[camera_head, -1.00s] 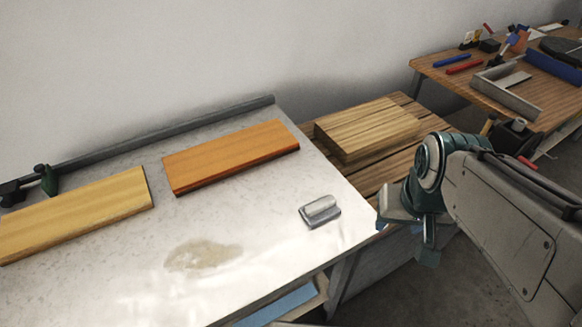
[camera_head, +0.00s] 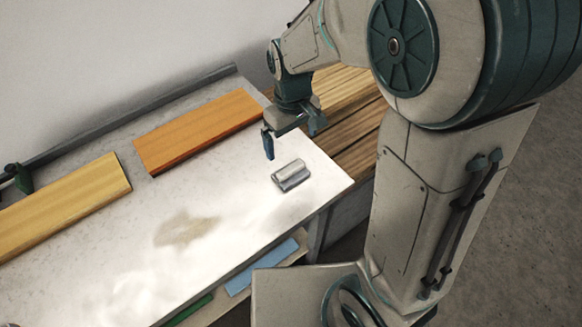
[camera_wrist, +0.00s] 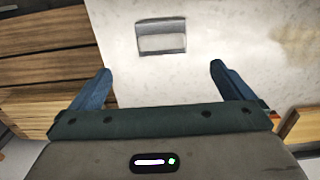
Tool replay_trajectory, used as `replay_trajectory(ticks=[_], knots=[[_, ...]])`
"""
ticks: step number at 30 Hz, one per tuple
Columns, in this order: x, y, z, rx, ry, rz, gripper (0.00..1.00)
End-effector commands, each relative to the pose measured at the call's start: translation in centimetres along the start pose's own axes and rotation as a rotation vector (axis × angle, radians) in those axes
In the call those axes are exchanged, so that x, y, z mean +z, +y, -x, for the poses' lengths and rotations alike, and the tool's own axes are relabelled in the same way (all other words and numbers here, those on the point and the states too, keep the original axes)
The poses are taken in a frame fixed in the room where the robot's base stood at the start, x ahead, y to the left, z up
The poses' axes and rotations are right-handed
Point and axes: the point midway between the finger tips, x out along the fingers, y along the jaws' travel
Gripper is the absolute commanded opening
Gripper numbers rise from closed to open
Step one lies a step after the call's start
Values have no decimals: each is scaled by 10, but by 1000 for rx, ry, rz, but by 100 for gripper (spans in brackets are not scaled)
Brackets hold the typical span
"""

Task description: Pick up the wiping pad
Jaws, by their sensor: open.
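The wiping pad (camera_head: 291,176) is a small grey block with a rounded grip on top. It lies on the pale worktop (camera_head: 225,244) near its right edge. In the wrist view the wiping pad (camera_wrist: 161,37) shows at the top, ahead of the fingertips and between their lines. My gripper (camera_head: 292,141) is above the worktop, just behind the pad, with its fingers pointing down. In the wrist view my gripper (camera_wrist: 160,76) has its two blue fingers wide apart with nothing between them. The gripper does not touch the pad.
An orange board (camera_head: 198,130) and a yellow board (camera_head: 62,205) lie on the worktop to the left. A brownish stain (camera_head: 184,231) marks the surface left of the pad. A slatted wooden surface (camera_head: 357,140) adjoins on the right. The worktop around the pad is clear.

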Motion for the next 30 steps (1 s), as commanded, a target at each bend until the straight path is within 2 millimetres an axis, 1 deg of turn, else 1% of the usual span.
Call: replay_trajectory(ticks=[1,3,6,9,12,17,25,30], knots=[[1,0,-11,-1,-6,-1,100],[2,0,-26,-1,-6,-2,100],[2,0,-46,0,-6,-3,100],[1,0,-60,-1,-3,-3,100],[1,0,-68,0,-1,-3,100],[1,0,-75,0,-1,-4,100],[-1,-3,-109,-1,-4,-4,100],[-1,-3,-121,0,-1,-4,100]])
